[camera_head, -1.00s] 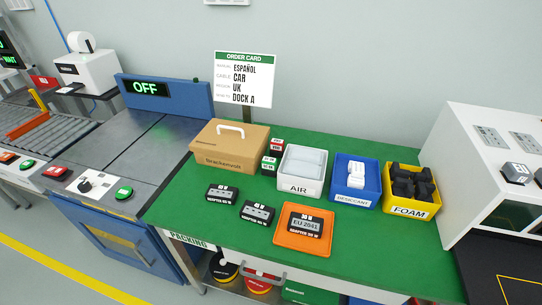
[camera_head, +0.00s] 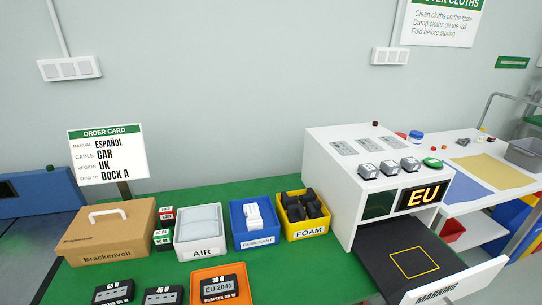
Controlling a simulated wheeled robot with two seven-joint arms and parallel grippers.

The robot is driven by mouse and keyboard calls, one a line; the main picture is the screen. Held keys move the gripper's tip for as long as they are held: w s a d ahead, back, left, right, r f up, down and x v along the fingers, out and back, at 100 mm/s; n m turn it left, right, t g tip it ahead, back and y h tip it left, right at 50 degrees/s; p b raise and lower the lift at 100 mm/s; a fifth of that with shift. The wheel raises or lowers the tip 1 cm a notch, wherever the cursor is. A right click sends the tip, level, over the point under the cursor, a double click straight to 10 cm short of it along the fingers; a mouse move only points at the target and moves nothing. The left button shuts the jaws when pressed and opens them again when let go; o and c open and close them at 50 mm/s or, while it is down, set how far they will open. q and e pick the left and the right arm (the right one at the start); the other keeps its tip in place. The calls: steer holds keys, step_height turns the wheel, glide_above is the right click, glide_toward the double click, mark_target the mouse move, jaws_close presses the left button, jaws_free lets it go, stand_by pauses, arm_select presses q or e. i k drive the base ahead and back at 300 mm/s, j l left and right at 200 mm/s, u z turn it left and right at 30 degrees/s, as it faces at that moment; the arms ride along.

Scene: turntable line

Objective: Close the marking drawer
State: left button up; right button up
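The marking drawer (camera_head: 397,254) is pulled out from the white marking machine (camera_head: 350,150) at the right of the green table. Its black bed carries a yellow square outline and looks empty. Its white front panel (camera_head: 467,286), lettered MARKING, is partly cut off by the bottom edge of the picture. A lit display (camera_head: 419,194) above the drawer reads EU. Neither of my grippers is in view.
On the green table stand a cardboard box (camera_head: 108,232), the AIR bin (camera_head: 200,255), the blue DESICCANT bin (camera_head: 236,240), the yellow FOAM bin (camera_head: 290,236) and an orange tray (camera_head: 197,285) with an adapter. A white side table (camera_head: 500,195) with cloths stands at the right.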

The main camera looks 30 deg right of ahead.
mark_target(406, 262)
steer(key=z, duration=2.45)
